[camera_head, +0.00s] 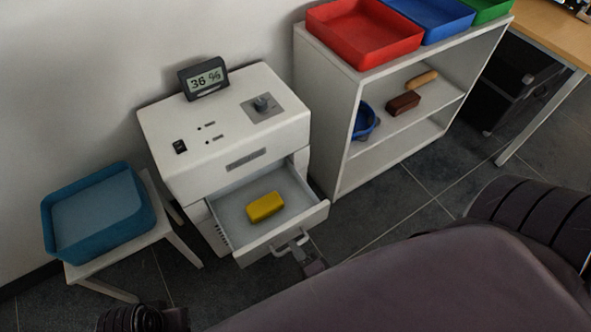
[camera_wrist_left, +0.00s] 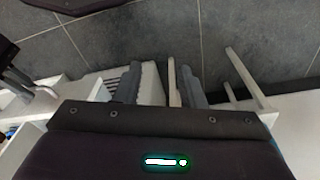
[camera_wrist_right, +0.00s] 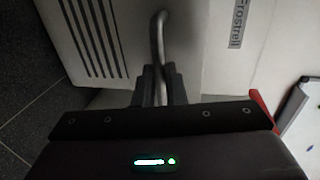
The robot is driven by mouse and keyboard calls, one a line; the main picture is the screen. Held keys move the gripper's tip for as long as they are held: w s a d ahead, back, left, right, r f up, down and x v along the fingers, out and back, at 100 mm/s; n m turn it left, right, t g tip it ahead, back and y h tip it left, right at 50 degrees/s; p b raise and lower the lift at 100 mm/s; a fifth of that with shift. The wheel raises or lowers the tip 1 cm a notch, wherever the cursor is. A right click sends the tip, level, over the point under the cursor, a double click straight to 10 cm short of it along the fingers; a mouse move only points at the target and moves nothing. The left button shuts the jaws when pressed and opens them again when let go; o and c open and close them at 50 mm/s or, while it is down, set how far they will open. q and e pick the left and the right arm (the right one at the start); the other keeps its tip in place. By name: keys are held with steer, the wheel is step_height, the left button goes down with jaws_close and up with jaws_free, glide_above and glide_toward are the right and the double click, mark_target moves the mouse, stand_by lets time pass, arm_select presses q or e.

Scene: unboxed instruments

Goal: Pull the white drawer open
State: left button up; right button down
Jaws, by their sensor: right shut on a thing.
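The white drawer (camera_head: 267,247) stands pulled out from the white instrument (camera_head: 225,130), with a yellow block (camera_head: 264,206) lying inside it. My right gripper (camera_head: 304,250) is at the drawer's front, shut on its metal handle (camera_head: 289,243). In the right wrist view the handle (camera_wrist_right: 158,38) runs down between the closed fingers (camera_wrist_right: 161,84). My left gripper (camera_wrist_left: 158,85) is open and empty in the left wrist view. In the head view only part of my left arm shows at the bottom left.
A blue tray (camera_head: 60,241) sits on a small white stool (camera_head: 185,232) at the left. A white shelf (camera_head: 352,176) stands at the right, with red (camera_head: 365,55) and blue (camera_head: 437,32) trays on top. Grey tiled floor is free in front of the shelf.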

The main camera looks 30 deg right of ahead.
steer(key=c, duration=1.5)
jaws_free()
